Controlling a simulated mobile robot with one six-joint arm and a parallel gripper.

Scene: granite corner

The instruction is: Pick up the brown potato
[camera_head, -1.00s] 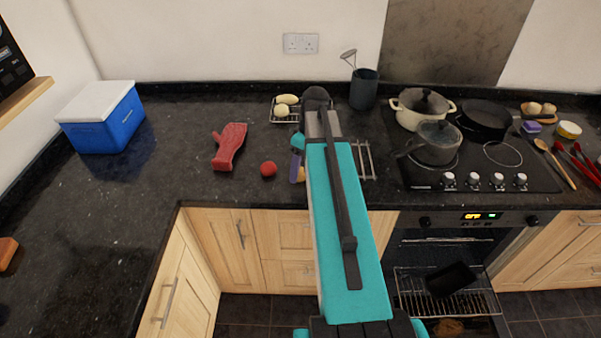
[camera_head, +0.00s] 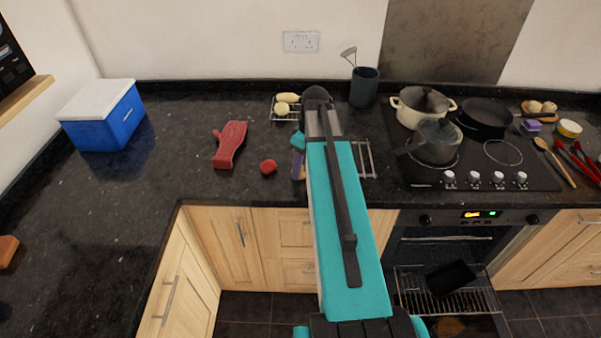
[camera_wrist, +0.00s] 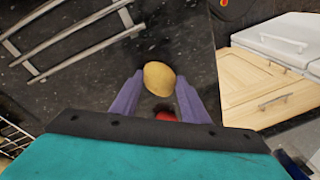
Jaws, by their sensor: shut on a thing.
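The brown potato (camera_wrist: 159,79) looks yellowish-tan and rounded in the wrist view. It sits between the tips of the two purple fingers of my gripper (camera_wrist: 160,86), which are shut on it. In the head view my arm covers most of the gripper; one purple finger (camera_head: 298,165) shows near the front of the counter. The potato is mostly hidden there. I cannot tell whether it is clear of the counter.
A red round item (camera_head: 268,167) lies close by at left, with a red oven mitt (camera_head: 230,146) beyond it. A metal rack (camera_head: 366,160) lies right of my arm, before the hob (camera_head: 470,178). Pale items lie on another rack (camera_head: 275,108) behind. The left counter is largely clear.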

